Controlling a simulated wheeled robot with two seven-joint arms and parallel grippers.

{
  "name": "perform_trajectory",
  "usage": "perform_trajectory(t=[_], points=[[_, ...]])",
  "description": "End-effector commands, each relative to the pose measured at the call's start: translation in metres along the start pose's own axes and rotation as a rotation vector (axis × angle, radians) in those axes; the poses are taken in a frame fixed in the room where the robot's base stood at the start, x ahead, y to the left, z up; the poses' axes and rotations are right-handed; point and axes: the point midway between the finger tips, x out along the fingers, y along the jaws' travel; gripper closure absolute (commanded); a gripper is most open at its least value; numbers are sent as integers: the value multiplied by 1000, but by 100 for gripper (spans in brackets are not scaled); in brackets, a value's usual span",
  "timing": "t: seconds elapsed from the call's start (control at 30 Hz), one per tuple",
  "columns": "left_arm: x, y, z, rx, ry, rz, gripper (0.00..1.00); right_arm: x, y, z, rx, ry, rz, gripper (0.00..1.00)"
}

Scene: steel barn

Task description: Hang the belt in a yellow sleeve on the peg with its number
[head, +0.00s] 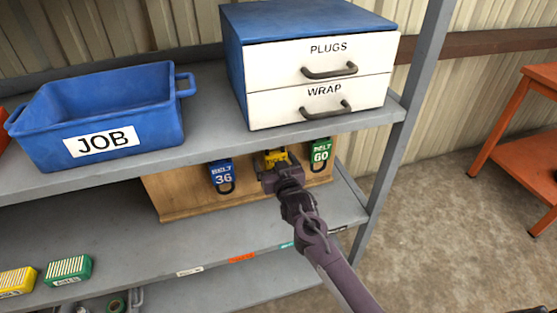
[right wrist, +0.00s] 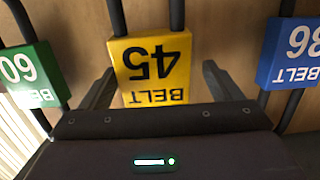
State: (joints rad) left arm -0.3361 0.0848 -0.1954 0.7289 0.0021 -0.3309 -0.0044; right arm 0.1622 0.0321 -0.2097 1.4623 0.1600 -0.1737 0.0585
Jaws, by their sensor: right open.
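The belt in a yellow sleeve (head: 273,156) is at the wooden board (head: 178,193), partly hidden by my right gripper in the head view. In the right wrist view the yellow sleeve (right wrist: 152,62) reads BELT 45, upside down. My right gripper (head: 270,168) is open, one finger on each side of the yellow sleeve; the gap between its fingertips also shows in the right wrist view (right wrist: 160,85). Whether a finger touches the sleeve I cannot tell. I see no peg or peg number clearly. My left gripper is not in view.
A blue-sleeved BELT 36 (head: 222,175) and a green-sleeved BELT 60 (head: 320,151) hang either side. Above are the shelf (head: 205,126), a blue JOB bin (head: 165,126) and a PLUGS/WRAP drawer unit (head: 235,75). Yellow (head: 15,282) and green (head: 68,270) boxes stand lower left.

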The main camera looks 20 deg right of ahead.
Motion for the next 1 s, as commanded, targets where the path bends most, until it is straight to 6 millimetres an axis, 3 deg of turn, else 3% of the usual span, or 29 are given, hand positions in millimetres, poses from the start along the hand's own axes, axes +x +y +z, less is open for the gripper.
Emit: perform_trajectory(t=[0.03, 0.1, 0.4, 0.6, 0.77, 0.87, 1.0], points=[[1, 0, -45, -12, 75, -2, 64, 1, 0, 8, 0, 0, 0, 15], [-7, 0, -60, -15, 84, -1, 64, -1, 0, 8, 0, 0, 0, 15], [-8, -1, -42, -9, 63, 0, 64, -64, 9, -2, 12, 6, -1, 15], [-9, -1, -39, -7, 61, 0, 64, -83, 11, -6, 16, 10, -1, 15], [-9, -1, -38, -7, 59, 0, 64, -86, 11, -7, 16, 8, -2, 15], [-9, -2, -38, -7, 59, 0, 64, -93, 11, -1, 16, -36, -5, 15], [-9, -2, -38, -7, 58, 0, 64, -124, 10, 22, 9, -224, -18, 15]])
